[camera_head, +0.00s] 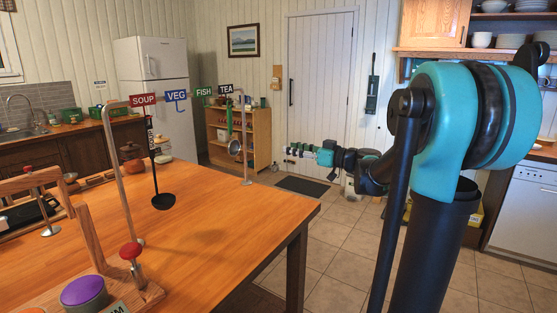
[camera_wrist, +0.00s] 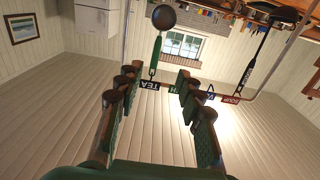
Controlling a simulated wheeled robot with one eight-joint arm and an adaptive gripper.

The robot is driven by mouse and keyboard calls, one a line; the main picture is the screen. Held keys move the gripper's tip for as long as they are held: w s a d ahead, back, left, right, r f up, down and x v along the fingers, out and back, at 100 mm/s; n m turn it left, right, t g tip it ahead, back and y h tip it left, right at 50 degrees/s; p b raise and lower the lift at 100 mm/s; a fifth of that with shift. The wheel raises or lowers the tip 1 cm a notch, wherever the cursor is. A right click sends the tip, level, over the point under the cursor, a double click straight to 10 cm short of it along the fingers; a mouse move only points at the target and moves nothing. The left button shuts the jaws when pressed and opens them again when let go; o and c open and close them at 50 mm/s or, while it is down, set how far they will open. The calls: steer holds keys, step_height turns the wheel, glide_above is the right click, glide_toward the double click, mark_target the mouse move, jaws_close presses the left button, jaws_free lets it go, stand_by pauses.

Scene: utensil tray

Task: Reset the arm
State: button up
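My gripper (camera_head: 292,152) is out over the floor to the right of the table, pointing left toward the rack. In the wrist view my gripper (camera_wrist: 157,82) shows its two fingers spread apart with nothing between them. Beyond the fingertips hangs a green-handled ladle (camera_wrist: 154,58), apart from them. In the head view this ladle (camera_head: 230,123) hangs near the TEA and FISH signs. A black ladle (camera_head: 163,201) hangs near the SOUP sign (camera_head: 143,100), and it also shows in the wrist view (camera_wrist: 262,48).
A metal rack (camera_head: 121,180) with signs stands on the wooden table (camera_head: 220,220). Red-knobbed wooden fixtures and a purple-topped jar (camera_head: 83,291) occupy the table's near left. The table's right part is clear. A shelf (camera_head: 262,138) and fridge (camera_head: 150,60) stand behind.

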steer(key=s+d+f+m+g+h, duration=0.1)
steer(key=s+f+m+g+h, duration=0.15)
steer(key=s+f, duration=0.65)
steer(key=s+f+m+g+h, duration=0.2)
steer(key=s+f+m+h, duration=0.15)
steer(key=s+f, duration=0.6)
steer(key=s+d+f+m+g+h, duration=0.1)
steer(key=s+d+f+m+h, duration=0.4)
steer(key=s+d+f+h, duration=0.4)
steer(key=s+d+f, duration=0.2)
steer(key=d+f, duration=0.2)
steer(key=f, duration=0.2)
steer(key=shift+s, duration=0.2)
steer(key=shift+d, duration=0.1)
